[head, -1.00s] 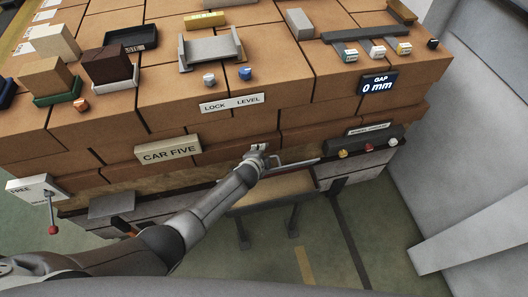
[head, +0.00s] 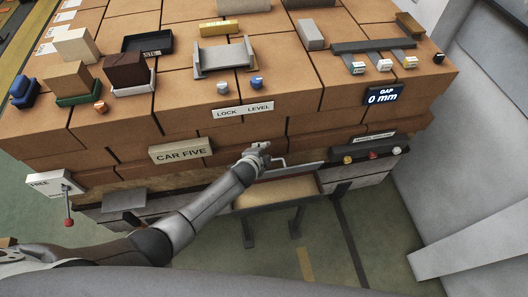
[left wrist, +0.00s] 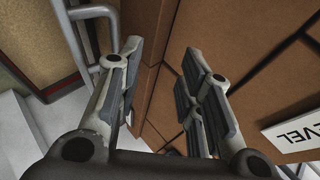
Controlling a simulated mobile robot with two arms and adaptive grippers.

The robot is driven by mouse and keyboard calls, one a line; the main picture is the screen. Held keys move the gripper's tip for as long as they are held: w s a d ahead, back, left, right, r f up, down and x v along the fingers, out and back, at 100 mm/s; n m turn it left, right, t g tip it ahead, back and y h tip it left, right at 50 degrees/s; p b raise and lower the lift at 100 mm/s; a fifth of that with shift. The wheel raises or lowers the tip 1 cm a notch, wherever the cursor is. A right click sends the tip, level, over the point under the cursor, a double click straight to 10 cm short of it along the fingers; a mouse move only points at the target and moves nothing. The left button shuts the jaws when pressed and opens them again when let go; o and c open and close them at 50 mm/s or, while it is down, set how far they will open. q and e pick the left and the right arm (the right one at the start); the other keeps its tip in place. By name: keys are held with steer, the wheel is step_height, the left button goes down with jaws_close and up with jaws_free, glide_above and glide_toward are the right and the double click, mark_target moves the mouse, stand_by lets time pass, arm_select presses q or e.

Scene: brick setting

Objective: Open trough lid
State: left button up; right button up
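The trough (head: 275,193) is below the front of the brick stack, with a tan, sand-coloured area showing in it. Its lid (head: 298,171) shows as a thin, raised panel at the trough's back edge, with a grey bar handle; its exact angle is hard to tell. My left gripper (head: 260,149) is just above and left of the handle, against the brick face. In the left wrist view my left gripper (left wrist: 163,85) has its fingers apart with nothing between them. The handle (left wrist: 112,35) is outside the fingers, close beside the left one. My right gripper is not in view.
A dark box with coloured knobs (head: 372,149) is to the right. A red-knobbed lever (head: 68,205) is at left. Green floor is clear in front.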

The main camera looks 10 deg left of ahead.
arm_select(q)
steer(key=shift+s+a+r, duration=0.25)
steer(key=shift+s+r, duration=0.1)
steer(key=shift+r, duration=0.4)
steer(key=v, duration=1.2)
steer(key=shift+s, duration=0.1)
stand_by(0.6)
